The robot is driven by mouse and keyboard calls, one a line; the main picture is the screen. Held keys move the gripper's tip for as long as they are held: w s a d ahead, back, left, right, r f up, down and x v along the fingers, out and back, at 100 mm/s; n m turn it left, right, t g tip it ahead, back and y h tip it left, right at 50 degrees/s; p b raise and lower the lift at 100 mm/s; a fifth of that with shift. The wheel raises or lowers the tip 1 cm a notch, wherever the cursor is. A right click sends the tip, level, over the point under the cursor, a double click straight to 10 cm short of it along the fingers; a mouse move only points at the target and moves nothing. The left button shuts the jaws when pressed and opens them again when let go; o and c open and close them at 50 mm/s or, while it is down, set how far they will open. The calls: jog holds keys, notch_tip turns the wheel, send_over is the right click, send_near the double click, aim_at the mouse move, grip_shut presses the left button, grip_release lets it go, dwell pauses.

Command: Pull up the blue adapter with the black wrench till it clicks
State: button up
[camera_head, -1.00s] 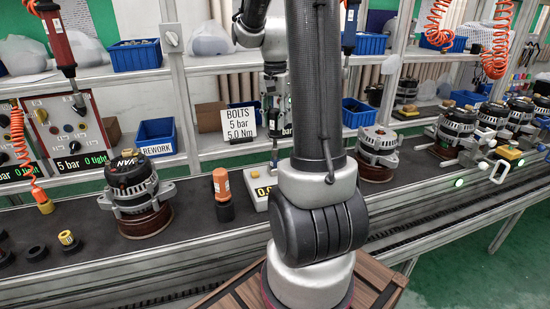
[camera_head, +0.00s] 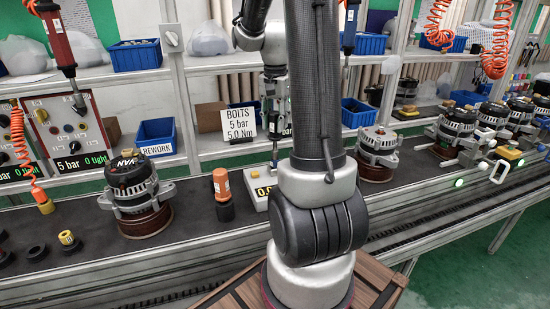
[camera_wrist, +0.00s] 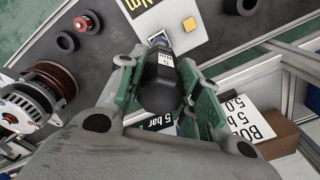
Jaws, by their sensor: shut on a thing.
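My gripper (camera_wrist: 160,85) is shut on the black wrench (camera_wrist: 158,90), seen from behind in the wrist view. In the head view the black wrench (camera_head: 273,125) hangs upright below my gripper (camera_head: 274,95), over the back part of the white display unit (camera_head: 257,198). A small blue patch (camera_wrist: 157,38) shows at the wrench's far end, beside the white unit (camera_wrist: 180,30). It may be the blue adapter, but most of it is hidden. I cannot tell whether the wrench is around it or only beside it.
The bolts sign (camera_head: 238,124) stands close behind my gripper. An orange-topped cylinder (camera_head: 222,190) and an alternator (camera_head: 135,190) stand to the left on the dark bench. Another alternator (camera_head: 377,150) is to the right. A yellow block (camera_wrist: 189,24) sits on the white unit.

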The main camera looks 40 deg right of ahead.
jog(key=shift+m, duration=1.3)
jog(key=shift+m, duration=1.5)
jog(key=shift+m, duration=1.2)
jog(key=shift+m, duration=0.3)
jog(key=shift+m, duration=1.3)
